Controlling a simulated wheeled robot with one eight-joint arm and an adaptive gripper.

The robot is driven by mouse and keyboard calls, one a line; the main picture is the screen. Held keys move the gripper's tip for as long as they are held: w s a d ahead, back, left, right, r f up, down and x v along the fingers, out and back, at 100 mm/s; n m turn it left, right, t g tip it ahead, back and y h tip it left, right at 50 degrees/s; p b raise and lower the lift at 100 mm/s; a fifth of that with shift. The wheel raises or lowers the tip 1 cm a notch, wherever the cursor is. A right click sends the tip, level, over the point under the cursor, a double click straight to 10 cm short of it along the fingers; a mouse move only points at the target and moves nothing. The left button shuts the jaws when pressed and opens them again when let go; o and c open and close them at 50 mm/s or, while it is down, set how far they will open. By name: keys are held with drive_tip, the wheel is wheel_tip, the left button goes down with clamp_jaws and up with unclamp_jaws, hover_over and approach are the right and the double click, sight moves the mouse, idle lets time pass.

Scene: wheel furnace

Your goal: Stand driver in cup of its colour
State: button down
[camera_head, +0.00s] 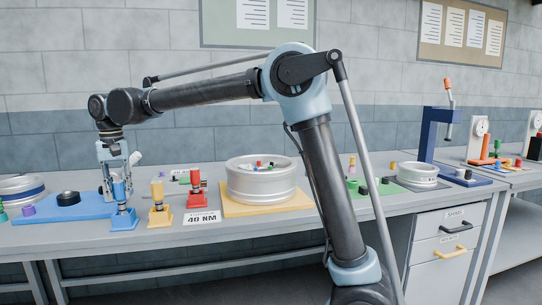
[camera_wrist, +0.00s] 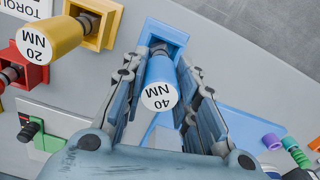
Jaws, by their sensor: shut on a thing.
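The blue driver (camera_head: 120,191), marked 40 NM on its cap, is upright between the fingers of my gripper (camera_head: 118,172). In the wrist view, my gripper (camera_wrist: 165,65) is shut around the blue driver's handle (camera_wrist: 161,72). The driver's dark shank points down into the blue cup (camera_head: 124,224). The blue cup also shows in the wrist view (camera_wrist: 178,37). Its depth in the cup is hard to tell. The yellow driver (camera_head: 157,189), marked 20 NM, stands in the yellow cup (camera_head: 160,219). The red driver (camera_head: 195,178) stands in the red cup (camera_head: 197,202).
A blue board (camera_head: 75,207) lies left of the blue cup. A silver wheel (camera_head: 262,186) sits on a yellow board to the right. A small green-handled thing (camera_wrist: 28,131) lies behind the cups.

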drive_tip(key=shift+f, duration=0.35)
drive_tip(key=c, duration=1.2)
unclamp_jaws()
